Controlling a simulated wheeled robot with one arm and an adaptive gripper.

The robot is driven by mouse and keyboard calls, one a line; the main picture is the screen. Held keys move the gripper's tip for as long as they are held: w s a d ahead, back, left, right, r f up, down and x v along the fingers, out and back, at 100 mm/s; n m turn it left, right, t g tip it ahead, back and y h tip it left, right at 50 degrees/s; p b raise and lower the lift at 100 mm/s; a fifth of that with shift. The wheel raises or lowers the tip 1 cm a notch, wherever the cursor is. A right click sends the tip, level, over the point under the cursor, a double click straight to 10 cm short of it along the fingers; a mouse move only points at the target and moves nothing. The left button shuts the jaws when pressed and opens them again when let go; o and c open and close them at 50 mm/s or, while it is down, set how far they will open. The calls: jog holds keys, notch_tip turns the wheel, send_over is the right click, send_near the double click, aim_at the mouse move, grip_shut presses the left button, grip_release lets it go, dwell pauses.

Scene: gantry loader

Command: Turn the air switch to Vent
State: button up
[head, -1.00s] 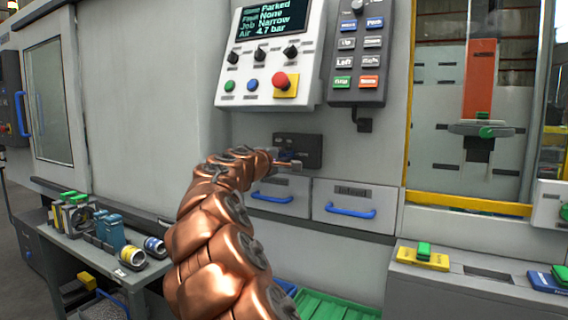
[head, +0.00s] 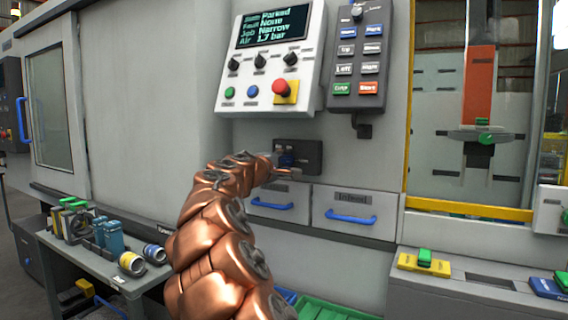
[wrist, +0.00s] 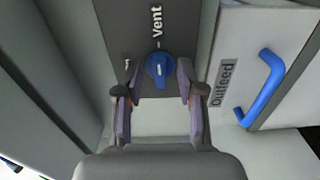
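The air switch is a blue knob (wrist: 159,70) on a dark panel (wrist: 118,25), which also shows in the head view (head: 312,152). Its white pointer line points up in the wrist view, toward the tick below the word Vent. My gripper (wrist: 158,80) has one finger on each side of the knob, with a gap showing on both sides. In the head view my gripper (head: 280,166) is at the panel and partly covers the knob. The display (head: 272,25) reads Air 1.7 bar.
Drawers with blue handles (head: 351,218) sit just below the switch panel. The control panel with a red stop button (head: 281,87) and a dark keypad (head: 357,60) are above. A bench with tools (head: 105,240) stands at the left.

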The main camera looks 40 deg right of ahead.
jog(key=v, duration=1.2)
dwell(0.5)
